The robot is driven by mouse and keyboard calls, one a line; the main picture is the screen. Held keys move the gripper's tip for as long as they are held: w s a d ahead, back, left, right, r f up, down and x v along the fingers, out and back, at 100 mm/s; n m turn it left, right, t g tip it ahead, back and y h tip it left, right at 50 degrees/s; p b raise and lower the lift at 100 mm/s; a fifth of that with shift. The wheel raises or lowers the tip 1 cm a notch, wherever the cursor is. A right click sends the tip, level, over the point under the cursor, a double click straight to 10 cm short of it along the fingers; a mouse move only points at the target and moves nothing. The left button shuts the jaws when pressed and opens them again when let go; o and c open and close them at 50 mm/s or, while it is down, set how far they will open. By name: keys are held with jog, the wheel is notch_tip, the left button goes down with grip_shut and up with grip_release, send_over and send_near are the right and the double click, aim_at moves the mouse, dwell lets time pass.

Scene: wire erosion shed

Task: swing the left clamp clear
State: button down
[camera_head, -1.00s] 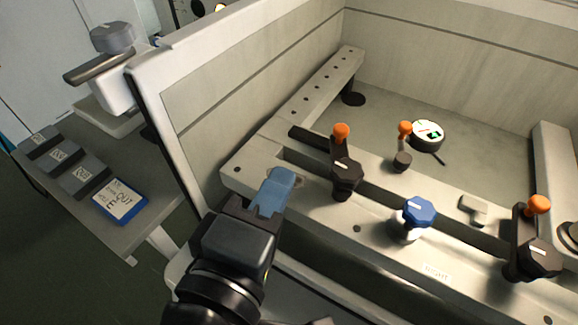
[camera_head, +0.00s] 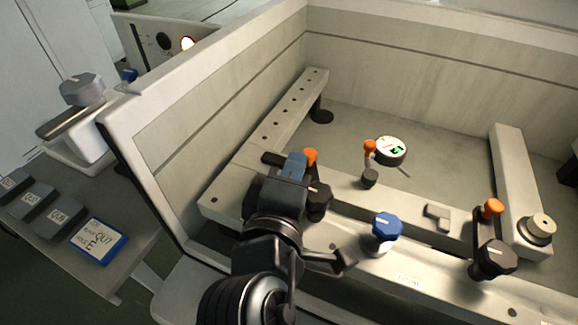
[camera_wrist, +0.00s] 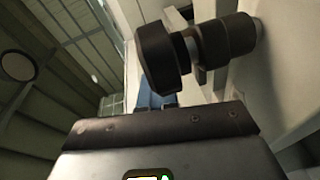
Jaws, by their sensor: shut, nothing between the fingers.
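The left clamp has a dark round knob (camera_head: 318,200) on the pale front rail and an orange-tipped end (camera_head: 310,156) behind it. Its dark arm runs back from the knob, partly hidden by my gripper. My gripper (camera_head: 294,166), with blue fingers, is shut and empty just left of the orange tip. I cannot tell whether they touch. In the wrist view, a dark knob and post (camera_wrist: 165,62) loom close above the blue fingertips (camera_wrist: 155,101), which are partly hidden by the gripper body.
A blue knob (camera_head: 387,226) and the right clamp (camera_head: 492,255) stand along the rail to the right. Behind it are a small orange-topped post (camera_head: 369,160) and a dial gauge (camera_head: 390,151). The tank wall (camera_head: 205,125) rises on the left.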

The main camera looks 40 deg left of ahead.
jog(key=shift+w+d+f+m+t+h+b, duration=0.1)
jog(key=shift+w+m+t+h+b, duration=0.1)
jog(key=shift+m+h+b, duration=0.3)
jog(key=shift+w+m+t+h+b, duration=0.2)
jog(key=shift+m+h+b, duration=0.1)
jog(key=shift+h+b, duration=0.25)
jog(key=shift+w+d+m+t+h+b, duration=0.15)
jog(key=shift+w+m+t+h+b, duration=0.15)
jog(key=shift+m+h+b, duration=0.65)
jog(key=shift+w+d+m+h, duration=0.25)
jog(key=shift+m+h, duration=0.4)
jog(key=shift+h, duration=0.45)
jog(key=shift+w+d+m+h, duration=0.2)
jog(key=shift+m+h, duration=0.4)
jog(key=shift+h, duration=0.5)
